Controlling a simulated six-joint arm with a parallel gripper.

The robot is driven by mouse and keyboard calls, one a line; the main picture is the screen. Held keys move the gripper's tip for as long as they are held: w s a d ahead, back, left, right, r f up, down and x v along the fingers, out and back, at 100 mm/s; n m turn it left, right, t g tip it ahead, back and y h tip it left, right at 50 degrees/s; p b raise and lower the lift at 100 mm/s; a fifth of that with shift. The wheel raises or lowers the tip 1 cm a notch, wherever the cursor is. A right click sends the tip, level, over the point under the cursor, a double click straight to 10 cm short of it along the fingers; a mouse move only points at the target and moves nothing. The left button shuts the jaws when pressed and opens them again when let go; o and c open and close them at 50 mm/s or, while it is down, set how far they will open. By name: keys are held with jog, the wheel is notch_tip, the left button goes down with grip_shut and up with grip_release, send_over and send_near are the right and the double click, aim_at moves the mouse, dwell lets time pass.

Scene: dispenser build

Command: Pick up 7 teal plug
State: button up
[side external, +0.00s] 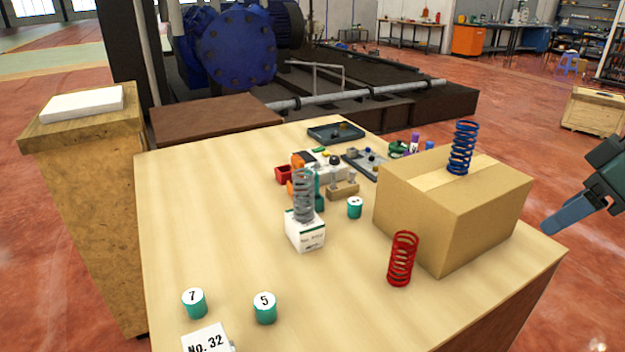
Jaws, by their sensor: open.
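The teal plug marked 7 (195,304) stands upright at the near left of the wooden table, its white numbered top facing up. My gripper (572,212) is only partly in view at the right edge, with a blue finger over the table's right side. It is open, with nothing seen in it, and far from the 7 plug, across the table. A second teal plug, marked 5 (265,309), stands just right of the 7 plug. A third teal plug (355,208) stands farther back, its number too small to read.
A white No. 32 block (206,340) lies just in front of the 7 plug. A cardboard box (407,215) bears a blue spring (462,148). A red spring (402,259) stands before it. A grey spring (303,196) tops a white box (305,232). Small parts crowd the back.

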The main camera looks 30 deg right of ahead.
jog(key=w+a+r+n+y, duration=0.1)
jog(key=w+a+r+n, duration=0.25)
jog(key=w+a, duration=0.5)
jog(key=n+g+y, duration=0.3)
jog(key=n+g, duration=0.1)
jog(key=n, duration=0.4)
send_over(194, 295)
jog(key=s+d, duration=0.2)
jog(key=d, duration=0.3)
notch_tip(194, 295, down, 10)
jog(key=shift+a+r, duration=0.15)
jog(key=shift+a, duration=0.05)
jog(key=shift+x, duration=4.3)
jog(key=shift+w+d, duration=0.1)
jog(key=shift+w, duration=0.05)
jog(key=shift+x, duration=2.6)
